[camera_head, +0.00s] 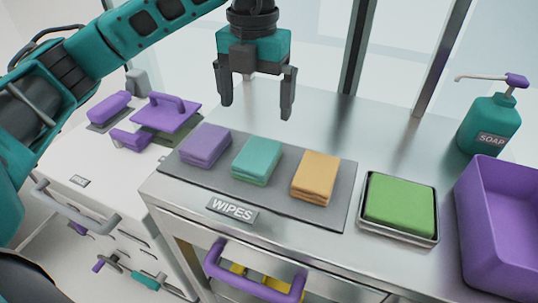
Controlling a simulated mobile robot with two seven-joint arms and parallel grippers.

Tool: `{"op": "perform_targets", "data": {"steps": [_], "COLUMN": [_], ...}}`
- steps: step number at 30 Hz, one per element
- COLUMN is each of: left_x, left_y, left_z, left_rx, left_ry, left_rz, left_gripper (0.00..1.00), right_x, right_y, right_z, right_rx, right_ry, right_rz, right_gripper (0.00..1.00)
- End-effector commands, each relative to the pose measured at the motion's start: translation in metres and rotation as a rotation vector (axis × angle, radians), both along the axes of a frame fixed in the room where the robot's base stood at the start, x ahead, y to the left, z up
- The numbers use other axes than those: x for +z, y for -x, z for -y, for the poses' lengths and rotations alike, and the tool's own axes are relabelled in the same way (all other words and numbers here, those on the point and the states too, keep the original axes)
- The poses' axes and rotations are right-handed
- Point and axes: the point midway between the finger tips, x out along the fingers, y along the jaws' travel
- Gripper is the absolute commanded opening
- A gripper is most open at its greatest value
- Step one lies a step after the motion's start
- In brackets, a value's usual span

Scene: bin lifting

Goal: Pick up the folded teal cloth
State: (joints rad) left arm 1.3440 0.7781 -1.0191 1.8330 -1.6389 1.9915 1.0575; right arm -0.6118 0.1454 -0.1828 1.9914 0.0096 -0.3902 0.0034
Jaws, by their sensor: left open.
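The folded teal cloth (257,161) lies on a grey mat (333,214), in the middle of a row of three folded cloths. A purple cloth (206,145) is to its left and an orange cloth (315,178) to its right, each with a gap. My left gripper (256,105) is open and empty, with its fingers pointing down. In the picture it hangs above the teal cloth, apart from it. No part of the teal cloth is hidden by the gripper. My right gripper is not in view.
A green sponge or cloth (400,205) sits in a metal tray right of the mat. A purple bin (490,245) and a teal soap bottle (488,125) stand at the right. Purple-handled items (165,113) are on the left counter. The steel counter behind the cloths is clear.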

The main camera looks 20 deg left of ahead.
Motion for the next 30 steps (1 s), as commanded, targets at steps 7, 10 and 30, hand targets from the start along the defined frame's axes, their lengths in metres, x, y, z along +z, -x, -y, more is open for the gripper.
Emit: {"op": "perform_targets", "data": {"steps": [7, 10, 30], "left_x": [-0.049, -0.059, -0.116], "left_y": [0.001, 0.001, 0.005], "left_z": [0.001, 0.001, 0.003], "left_rx": [-0.003, -0.004, -0.005], "left_ry": [0.003, 0.004, 0.005], "left_rz": [-0.005, -0.004, -0.002], "left_gripper": [1.0, 1.0, 1.0], "right_x": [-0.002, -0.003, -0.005], "right_y": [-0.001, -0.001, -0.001], "right_z": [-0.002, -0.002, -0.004], "right_rx": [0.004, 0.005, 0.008], "right_ry": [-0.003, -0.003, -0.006], "right_rz": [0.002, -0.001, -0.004], "right_gripper": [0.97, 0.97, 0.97]}}
